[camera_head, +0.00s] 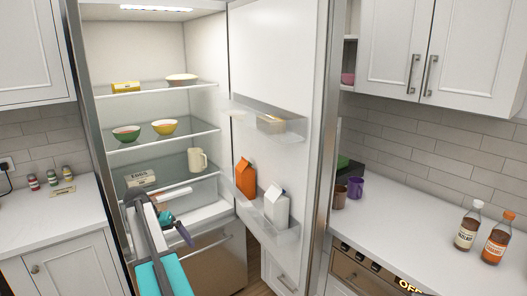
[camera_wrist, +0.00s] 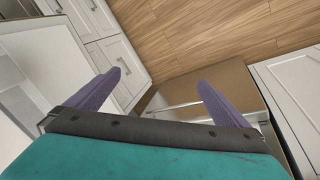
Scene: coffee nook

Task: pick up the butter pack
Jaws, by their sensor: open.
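A small yellow pack (camera_head: 126,87), which looks like the butter pack, lies on the left of the top shelf in the open fridge; its label is too small to read. My gripper (camera_head: 183,234) is in front of the fridge's lower part, well below and to the right of that pack. In the wrist view my gripper (camera_wrist: 160,84) has its two purple fingers spread apart with nothing between them. The pack is not in the wrist view.
A bowl (camera_head: 181,79) stands right of the pack. Below are a green bowl (camera_head: 127,133), a yellow bowl (camera_head: 164,127), an egg carton (camera_head: 140,178) and a cream mug (camera_head: 197,160). The open fridge door (camera_head: 275,60) holds an orange carton (camera_head: 246,178) and a white carton (camera_head: 276,207).

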